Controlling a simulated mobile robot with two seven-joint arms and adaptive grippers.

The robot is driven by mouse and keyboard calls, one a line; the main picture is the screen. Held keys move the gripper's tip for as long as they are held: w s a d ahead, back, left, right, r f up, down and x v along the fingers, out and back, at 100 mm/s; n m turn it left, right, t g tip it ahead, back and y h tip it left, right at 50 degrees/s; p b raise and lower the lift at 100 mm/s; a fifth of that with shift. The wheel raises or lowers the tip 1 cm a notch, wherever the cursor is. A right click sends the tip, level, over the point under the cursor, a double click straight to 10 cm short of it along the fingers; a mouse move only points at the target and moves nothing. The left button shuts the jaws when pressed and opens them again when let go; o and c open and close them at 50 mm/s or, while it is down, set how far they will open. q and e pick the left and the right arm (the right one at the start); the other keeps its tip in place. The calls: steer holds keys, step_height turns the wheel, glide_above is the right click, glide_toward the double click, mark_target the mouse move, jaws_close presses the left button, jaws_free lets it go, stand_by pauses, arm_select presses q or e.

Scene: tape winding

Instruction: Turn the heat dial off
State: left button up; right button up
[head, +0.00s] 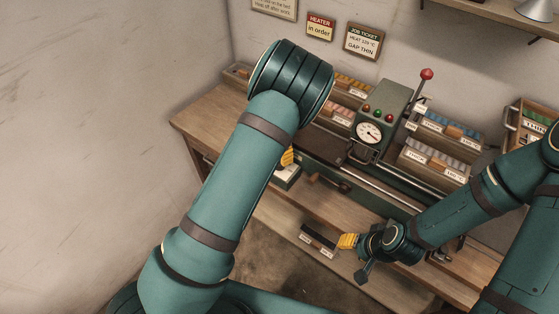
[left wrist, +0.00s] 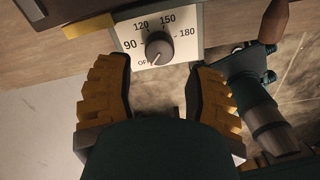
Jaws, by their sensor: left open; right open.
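The heat dial (left wrist: 159,50) is a round grey knob on a white plate marked OFF, 90, 120, 150 and 180. I cannot clearly tell which mark its pointer faces. My left gripper (left wrist: 160,70) is open, with its yellow ribbed fingers on either side of the knob's lower part and apart from it in the picture. In the head view the white dial plate (head: 284,181) shows below a yellow left fingertip, partly hidden by my left arm. My right gripper (head: 348,241) has yellow fingers and is open and empty, in front of the bench.
A machine with a round gauge (head: 369,132) and a red-knobbed lever (head: 426,75) stands on the bench. Labelled trays of spools (head: 433,160) sit beside it. A job ticket (head: 363,42) on the wall reads heat 120. A wooden handle (left wrist: 274,20) is right of the dial.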

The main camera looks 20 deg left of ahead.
arm_select(q)
step_height(320, 180, up, 6)
steer(key=shift+r, duration=0.15)
stand_by(0.5)
steer(key=s+a+f+m+g, duration=0.1)
steer(key=s+a+f+m, duration=0.1)
steer(key=s+f+m, duration=0.45)
steer(key=s+a+f+m+g, duration=0.1)
steer(key=s+a+f+m, duration=0.25)
steer(key=s+f, duration=0.55)
steer(key=s+d+f+m+t+h, duration=0.1)
steer(key=s+d+m+h, duration=0.1)
steer(key=s+d+m, duration=0.4)
steer(key=s+d+m+t+h, duration=0.1)
steer(key=s+d+m+h, duration=0.15)
steer(key=s+m, duration=0.55)
steer(key=w+d+f+m+t+b, duration=0.1)
steer(key=w+d+f+t+b, duration=0.1)
steer(key=w+b, duration=0.4)
steer(key=shift+w+d+f+m+b, duration=0.2)
steer(key=shift+d+m+b, duration=0.2)
steer(key=shift+d+b, duration=0.3)
steer(key=shift+d+y, duration=0.1)
steer(key=shift+y, duration=0.15)
